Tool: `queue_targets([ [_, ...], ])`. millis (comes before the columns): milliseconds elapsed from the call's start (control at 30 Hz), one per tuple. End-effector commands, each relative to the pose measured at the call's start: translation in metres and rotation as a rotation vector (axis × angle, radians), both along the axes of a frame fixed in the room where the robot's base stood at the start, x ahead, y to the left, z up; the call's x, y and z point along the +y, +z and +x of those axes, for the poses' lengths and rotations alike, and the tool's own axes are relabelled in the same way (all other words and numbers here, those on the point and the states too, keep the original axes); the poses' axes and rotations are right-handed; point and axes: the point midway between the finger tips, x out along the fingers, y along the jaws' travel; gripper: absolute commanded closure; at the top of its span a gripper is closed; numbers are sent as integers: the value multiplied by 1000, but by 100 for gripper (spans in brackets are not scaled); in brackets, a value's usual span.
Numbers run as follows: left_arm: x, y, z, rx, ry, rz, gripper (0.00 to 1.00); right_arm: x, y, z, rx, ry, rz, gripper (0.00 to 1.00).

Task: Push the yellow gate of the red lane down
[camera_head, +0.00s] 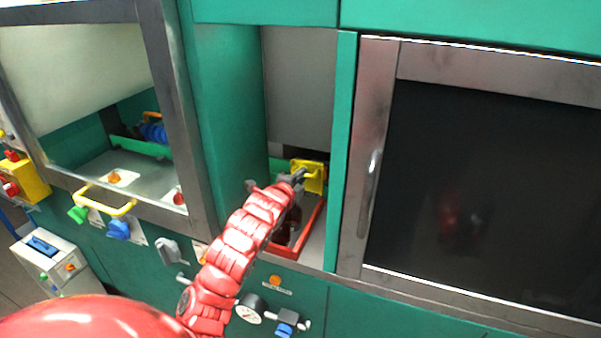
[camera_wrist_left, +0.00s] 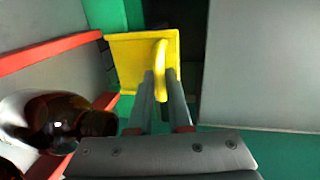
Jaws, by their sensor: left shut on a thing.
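The yellow gate (camera_head: 317,184) stands at the far end of the red lane (camera_head: 311,228), inside the narrow opening of the green machine. In the left wrist view the gate (camera_wrist_left: 128,66) is a square yellow plate with a curved yellow handle (camera_wrist_left: 160,58). My left gripper (camera_head: 298,177) reaches into the opening and is shut on that handle; its fingers (camera_wrist_left: 164,88) sit on either side of the handle's lower end. A dark amber bottle (camera_wrist_left: 62,120) lies in the lane beside my fingers. My right gripper is in neither view.
A grey shutter (camera_head: 300,85) hangs above the lane. A dark glass door with a metal handle (camera_head: 371,180) is on the right. A windowed bay with a yellow handle (camera_head: 105,207) is on the left. Knobs and a gauge (camera_head: 250,308) sit below.

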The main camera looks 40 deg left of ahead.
Motion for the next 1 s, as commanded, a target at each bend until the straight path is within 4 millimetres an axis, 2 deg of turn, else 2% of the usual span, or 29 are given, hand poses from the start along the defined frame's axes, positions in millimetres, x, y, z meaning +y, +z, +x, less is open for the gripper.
queue_targets([
  [167, 0, 3, 0, -2, -1, 0, 100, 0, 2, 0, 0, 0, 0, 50],
  [200, 0, 3, 0, -2, -1, 0, 79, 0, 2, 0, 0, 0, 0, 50],
  [333, 0, 3, 0, -1, -1, 0, 56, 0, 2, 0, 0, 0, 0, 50],
  [367, 0, 3, 0, -1, 0, 0, 53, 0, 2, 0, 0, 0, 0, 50],
  [733, 0, 3, -4, -1, 1, 0, 53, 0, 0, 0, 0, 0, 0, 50],
  [867, -2, 5, -16, -1, 3, 2, 53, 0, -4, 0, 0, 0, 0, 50],
  [1000, -7, 10, -39, -4, 2, 5, 53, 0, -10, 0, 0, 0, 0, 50],
])
